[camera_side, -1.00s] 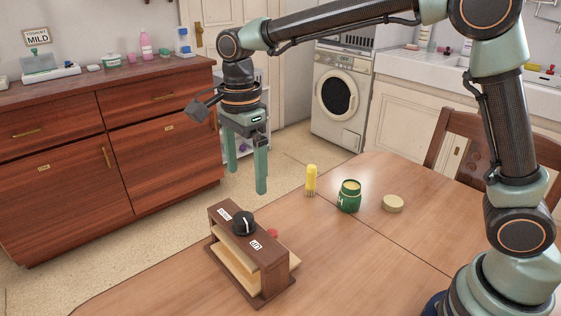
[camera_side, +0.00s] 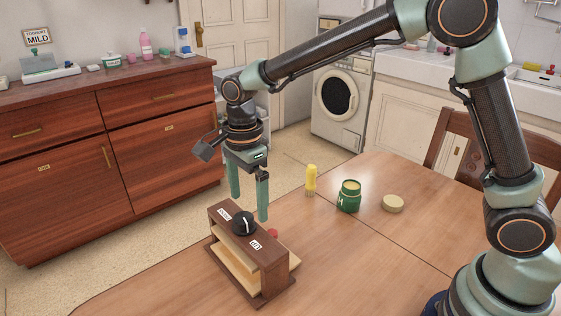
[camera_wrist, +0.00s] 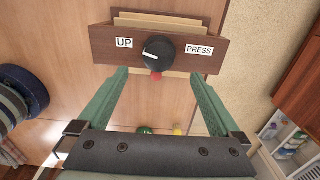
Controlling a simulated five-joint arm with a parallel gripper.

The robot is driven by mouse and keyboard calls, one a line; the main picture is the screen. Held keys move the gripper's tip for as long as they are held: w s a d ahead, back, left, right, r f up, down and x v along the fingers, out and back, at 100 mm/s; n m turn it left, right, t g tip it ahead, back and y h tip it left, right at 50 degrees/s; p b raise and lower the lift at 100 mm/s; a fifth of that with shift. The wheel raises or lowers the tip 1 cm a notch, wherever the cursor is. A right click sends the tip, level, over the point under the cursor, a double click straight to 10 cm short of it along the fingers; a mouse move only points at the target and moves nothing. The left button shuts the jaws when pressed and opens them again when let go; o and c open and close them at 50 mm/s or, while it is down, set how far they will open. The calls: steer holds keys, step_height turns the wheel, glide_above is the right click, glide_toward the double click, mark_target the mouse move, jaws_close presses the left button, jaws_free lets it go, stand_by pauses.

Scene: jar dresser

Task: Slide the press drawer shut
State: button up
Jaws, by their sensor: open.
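The press (camera_side: 272,268) is a small dark wooden box on the table, with a black dial on top between the labels UP and PRESS. Pale wooden parts show in its open side (camera_side: 235,268) and jut out at its right end; I cannot tell how far the drawer is out. A red knob (camera_side: 272,233) shows behind the box. My gripper (camera_side: 249,207) is open and empty, fingers pointing down, just above and behind the press. In the wrist view my gripper (camera_wrist: 158,76) has its fingertips either side of the red knob (camera_wrist: 156,75), with the press (camera_wrist: 105,48) just beyond.
A yellow brush-like object (camera_side: 311,180), an open green jar (camera_side: 348,197) and a pale round lid (camera_side: 393,203) stand on the table to the right. The table in front of them is clear. A chair (camera_side: 480,150) stands at the far right edge.

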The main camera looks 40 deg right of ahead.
steer(key=shift+r, duration=0.1)
step_height(320, 180, up, 9)
steer(key=s+d+n+t, duration=0.5)
steer(key=s+d+n, duration=0.8)
steer(key=d+n, duration=0.3)
steer(key=shift+d+r+n+t, duration=0.15)
steer(key=shift+r+n+t, duration=0.15)
steer(key=shift+n, duration=0.7)
steer(key=shift+s, duration=0.1)
